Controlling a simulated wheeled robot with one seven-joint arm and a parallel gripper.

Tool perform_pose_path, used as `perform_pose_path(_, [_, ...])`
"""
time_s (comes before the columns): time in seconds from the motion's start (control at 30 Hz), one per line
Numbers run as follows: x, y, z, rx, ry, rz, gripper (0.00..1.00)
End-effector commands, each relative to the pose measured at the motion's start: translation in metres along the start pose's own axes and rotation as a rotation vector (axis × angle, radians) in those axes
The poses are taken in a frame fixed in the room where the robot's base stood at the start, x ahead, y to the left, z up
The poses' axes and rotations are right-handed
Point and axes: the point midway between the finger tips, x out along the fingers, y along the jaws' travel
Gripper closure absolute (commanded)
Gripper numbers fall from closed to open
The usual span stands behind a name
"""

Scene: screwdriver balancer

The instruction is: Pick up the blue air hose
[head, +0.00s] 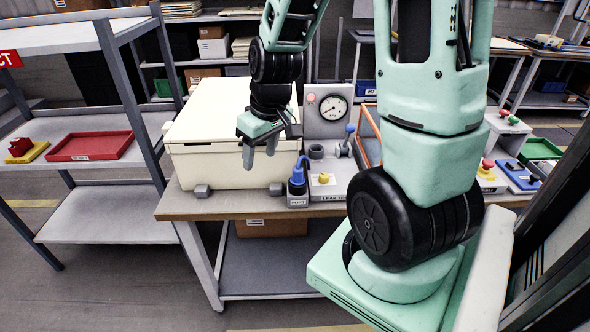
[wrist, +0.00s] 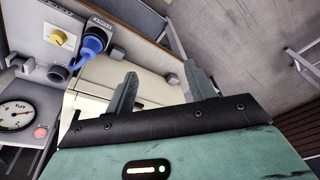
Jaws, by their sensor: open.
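The blue air hose (head: 298,178) is a short curved piece at the front left of the leak tester (head: 325,185). Its lower end sits in a dark socket block (head: 297,196), and it arches up. In the wrist view the hose (wrist: 92,46) shows at the upper left, its thick end at the socket and its thin part bending down and left. My gripper (head: 260,155) is open and empty. It hangs in front of the cream box (head: 195,125), left of the hose and apart from it. In the wrist view the fingers (wrist: 160,72) have nothing between them.
The tester has a round gauge (head: 333,107), a yellow knob (head: 324,178) and a blue-tipped lever (head: 349,130) near the hose. The cream box fills the workbench's left part. A shelf with a red tray (head: 90,146) stands at left. My arm hides part of the bench's right side.

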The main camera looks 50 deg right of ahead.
Motion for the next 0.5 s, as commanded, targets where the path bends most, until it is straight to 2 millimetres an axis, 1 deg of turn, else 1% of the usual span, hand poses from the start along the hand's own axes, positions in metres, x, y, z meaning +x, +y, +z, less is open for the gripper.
perform_pose_path(0.03, [-0.010, 0.030, 0.001, 0.063, 0.011, 0.020, 0.46])
perform_pose_path(0.1, [-0.014, 0.064, 0.004, 0.125, 0.029, 0.048, 0.46])
perform_pose_path(0.2, [-0.019, 0.101, 0.013, 0.188, 0.046, 0.080, 0.46])
perform_pose_path(0.3, [-0.022, 0.123, 0.020, 0.226, 0.054, 0.102, 0.46])
perform_pose_path(0.4, [-0.020, 0.133, 0.024, 0.244, 0.057, 0.111, 0.46])
perform_pose_path(0.5, [-0.011, 0.136, 0.025, 0.246, 0.056, 0.111, 0.46])
